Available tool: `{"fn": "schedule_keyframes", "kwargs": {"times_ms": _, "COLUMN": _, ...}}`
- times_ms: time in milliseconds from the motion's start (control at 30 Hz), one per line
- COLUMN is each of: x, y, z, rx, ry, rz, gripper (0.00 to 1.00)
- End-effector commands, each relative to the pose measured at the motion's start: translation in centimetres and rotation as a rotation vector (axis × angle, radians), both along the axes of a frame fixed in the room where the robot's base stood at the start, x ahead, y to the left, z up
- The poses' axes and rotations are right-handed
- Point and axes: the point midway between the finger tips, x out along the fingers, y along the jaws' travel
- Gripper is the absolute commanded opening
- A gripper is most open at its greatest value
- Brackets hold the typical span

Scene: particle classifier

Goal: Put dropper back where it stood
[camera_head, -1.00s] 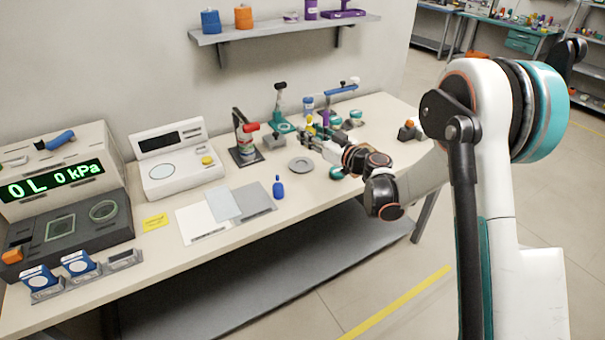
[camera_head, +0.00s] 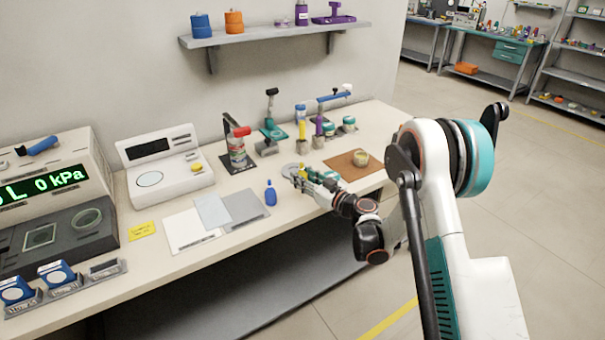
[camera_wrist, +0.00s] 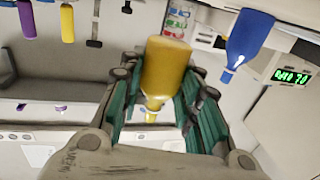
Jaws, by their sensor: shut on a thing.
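A yellow dropper bottle (camera_wrist: 167,68) is held between the teal fingers of my gripper (camera_wrist: 160,108) in the wrist view, which looks upside down. In that view its wide end is up and its narrow tip down. In the head view my gripper (camera_head: 303,175) is at the grey round dish (camera_head: 290,169), and a bit of yellow shows at its fingers. I cannot tell whether the bottle touches the bench. A blue dropper bottle (camera_head: 270,193) stands to the left of my gripper; it also shows in the wrist view (camera_wrist: 248,40).
Grey and white sheets (camera_head: 243,208) lie to the left.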

Motion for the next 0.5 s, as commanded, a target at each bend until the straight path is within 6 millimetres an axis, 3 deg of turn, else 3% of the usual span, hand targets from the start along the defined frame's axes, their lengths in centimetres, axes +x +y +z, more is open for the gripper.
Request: {"fn": "schedule_keyframes", "kwargs": {"times_ms": 500, "x": 0.0, "y": 0.0, "z": -4.4, "rx": 0.0, "ry": 0.0, "rz": 0.0, "gripper": 0.07}}
